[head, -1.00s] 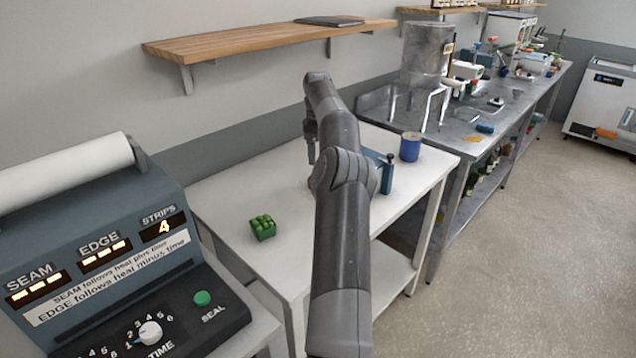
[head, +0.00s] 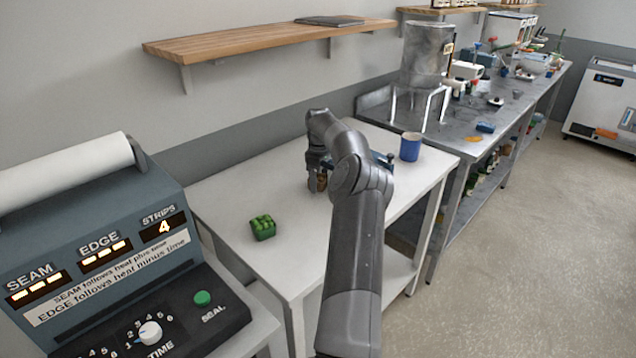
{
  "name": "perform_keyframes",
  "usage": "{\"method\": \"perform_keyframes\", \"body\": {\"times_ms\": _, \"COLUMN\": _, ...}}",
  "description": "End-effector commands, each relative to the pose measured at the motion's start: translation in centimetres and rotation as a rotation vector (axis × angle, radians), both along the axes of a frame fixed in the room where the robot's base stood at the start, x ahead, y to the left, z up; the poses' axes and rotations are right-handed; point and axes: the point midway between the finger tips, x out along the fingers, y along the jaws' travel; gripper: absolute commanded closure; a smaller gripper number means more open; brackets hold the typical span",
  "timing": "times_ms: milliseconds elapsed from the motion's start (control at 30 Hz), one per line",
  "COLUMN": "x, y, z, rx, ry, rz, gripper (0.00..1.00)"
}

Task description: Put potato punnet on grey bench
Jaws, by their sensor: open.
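A small brown item, likely the potato punnet (head: 321,183), stands on the white table, mostly hidden by my gripper and arm. My gripper (head: 318,178) points down at it with open fingers. A finger shows on its left side; I cannot tell whether the fingers touch it. The grey metal bench (head: 508,112) runs along the wall to the right, beyond the white table.
A green punnet of green produce (head: 263,228) sits on the white table (head: 225,200), left of my arm. A blue cup (head: 410,147) stands at its right end. The grey bench holds a metal drum (head: 427,55) and many small items. A sealing machine (head: 100,240) is at left.

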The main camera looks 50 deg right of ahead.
Motion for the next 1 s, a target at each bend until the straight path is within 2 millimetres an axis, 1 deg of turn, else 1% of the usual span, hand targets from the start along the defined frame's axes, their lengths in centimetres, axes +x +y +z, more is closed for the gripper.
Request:
{"method": "perform_keyframes", "body": {"times_ms": 200, "x": -0.01, "y": 0.0, "z": -0.14, "rx": 0.0, "ry": 0.0, "rz": 0.0, "gripper": 0.23}}
{"method": "perform_keyframes", "body": {"times_ms": 800, "x": 0.0, "y": -0.01, "z": -0.11, "rx": 0.0, "ry": 0.0, "rz": 0.0, "gripper": 0.72}}
{"method": "perform_keyframes", "body": {"times_ms": 833, "x": 0.0, "y": -0.01, "z": -0.08, "rx": -0.001, "ry": 0.0, "rz": 0.0, "gripper": 0.73}}
{"method": "perform_keyframes", "body": {"times_ms": 867, "x": 0.0, "y": -0.01, "z": -0.08, "rx": -0.001, "ry": 0.0, "rz": 0.0, "gripper": 0.77}}
{"method": "perform_keyframes", "body": {"times_ms": 1000, "x": 0.0, "y": -0.01, "z": -0.08, "rx": -0.001, "ry": 0.0, "rz": 0.0, "gripper": 0.77}}
